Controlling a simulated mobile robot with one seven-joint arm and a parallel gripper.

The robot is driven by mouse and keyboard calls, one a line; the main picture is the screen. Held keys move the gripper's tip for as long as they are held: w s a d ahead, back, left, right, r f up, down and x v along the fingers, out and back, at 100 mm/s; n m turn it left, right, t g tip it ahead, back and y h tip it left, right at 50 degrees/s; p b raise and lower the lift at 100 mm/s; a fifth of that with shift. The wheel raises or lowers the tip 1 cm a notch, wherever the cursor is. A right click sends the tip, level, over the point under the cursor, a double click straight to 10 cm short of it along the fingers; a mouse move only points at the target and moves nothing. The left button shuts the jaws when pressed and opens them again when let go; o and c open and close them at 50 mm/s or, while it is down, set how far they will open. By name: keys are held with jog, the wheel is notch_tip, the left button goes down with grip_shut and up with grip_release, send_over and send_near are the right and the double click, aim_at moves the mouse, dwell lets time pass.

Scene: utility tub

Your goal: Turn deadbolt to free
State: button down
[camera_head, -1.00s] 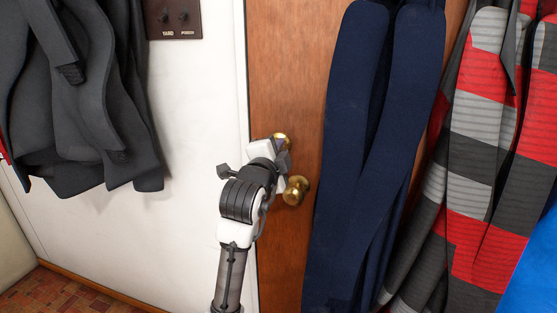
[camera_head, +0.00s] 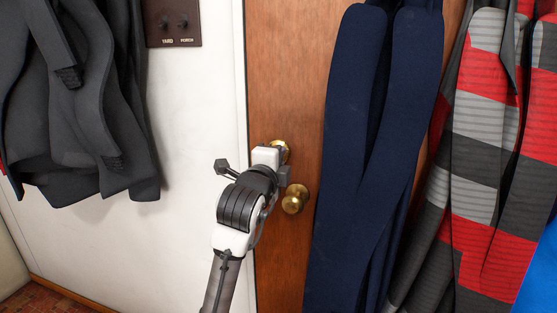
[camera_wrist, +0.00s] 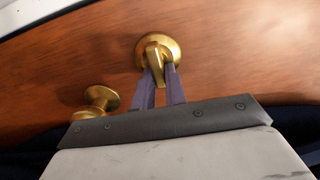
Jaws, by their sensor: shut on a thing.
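The brass deadbolt (camera_wrist: 158,50) is on the wooden door, with a round plate and a thumb-turn standing out from it. In the wrist view my gripper (camera_wrist: 162,72) has its two purple fingers on either side of the thumb-turn, shut on it. In the head view the deadbolt plate (camera_head: 281,147) shows just behind my gripper, which hides the thumb-turn and the fingertips there. The door (camera_head: 290,80) looks closed against its frame.
A brass knob (camera_head: 295,198) sits below the deadbolt, close to my wrist. Navy cloth (camera_head: 350,130) hangs right of it, with striped red and grey garments (camera_head: 490,140) farther right. Dark garments (camera_head: 85,120) and a switch plate (camera_head: 173,22) are on the left wall.

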jog(key=c, duration=1.4)
grip_release()
jog(key=shift+c, duration=0.2)
jog(key=b+v, duration=0.1)
jog(key=v, duration=1.3)
jog(key=shift+w, duration=0.1)
